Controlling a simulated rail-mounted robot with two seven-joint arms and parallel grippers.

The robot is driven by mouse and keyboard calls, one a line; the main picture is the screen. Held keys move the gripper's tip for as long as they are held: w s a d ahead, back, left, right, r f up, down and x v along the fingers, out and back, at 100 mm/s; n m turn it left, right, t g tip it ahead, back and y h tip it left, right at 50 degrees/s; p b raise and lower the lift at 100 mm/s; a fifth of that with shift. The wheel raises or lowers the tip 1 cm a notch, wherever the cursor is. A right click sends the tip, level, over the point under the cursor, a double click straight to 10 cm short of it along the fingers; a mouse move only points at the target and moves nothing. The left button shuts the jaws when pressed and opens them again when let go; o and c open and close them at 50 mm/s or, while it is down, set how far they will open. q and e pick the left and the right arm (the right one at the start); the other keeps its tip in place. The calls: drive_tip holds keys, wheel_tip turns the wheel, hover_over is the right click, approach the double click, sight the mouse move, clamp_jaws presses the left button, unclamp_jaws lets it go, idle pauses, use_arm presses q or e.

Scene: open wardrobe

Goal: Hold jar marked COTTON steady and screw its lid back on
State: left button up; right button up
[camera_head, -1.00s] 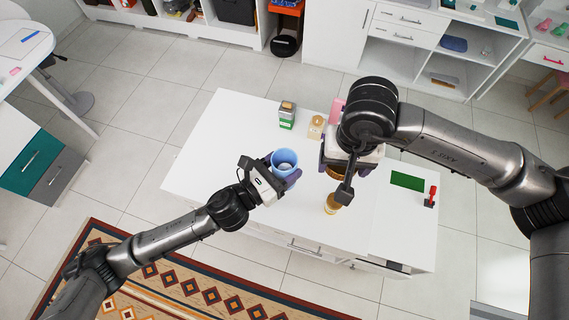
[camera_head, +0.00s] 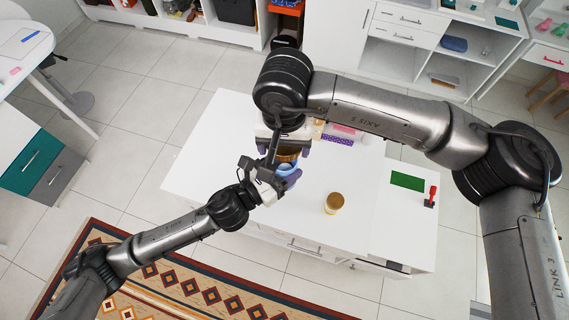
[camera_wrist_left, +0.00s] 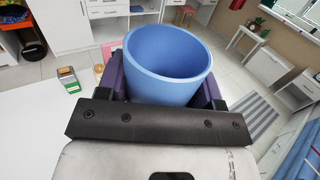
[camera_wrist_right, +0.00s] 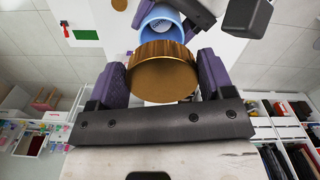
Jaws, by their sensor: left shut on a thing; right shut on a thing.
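The blue jar (camera_wrist_left: 172,62) stands open-mouthed between the purple fingers of my left gripper (camera_wrist_left: 165,88), which is shut on it. In the head view the jar (camera_head: 286,170) is partly covered by my arms. The gold lid (camera_wrist_right: 162,75) is held between the fingers of my right gripper (camera_wrist_right: 163,80). In the right wrist view the lid hides part of the jar (camera_wrist_right: 160,22); in the head view the lid (camera_head: 288,153) shows close to the jar's mouth, and I cannot tell whether they touch. No COTTON marking is readable.
A gold-topped container (camera_head: 334,203) stands on the white table (camera_head: 225,150), right of the jar. A pink and purple item (camera_head: 340,135) lies behind it. A green patch (camera_head: 407,181) and a red-handled object (camera_head: 431,197) are at the right.

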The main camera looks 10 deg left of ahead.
drive_tip(key=shift+f, duration=0.2)
drive_tip(key=shift+f, duration=1.85)
drive_tip(key=shift+f, duration=0.85)
drive_tip(key=shift+f, duration=0.8)
drive_tip(key=shift+r, duration=0.25)
drive_tip(key=shift+f, duration=0.5)
idle(2.8)
drive_tip(key=shift+r, duration=0.35)
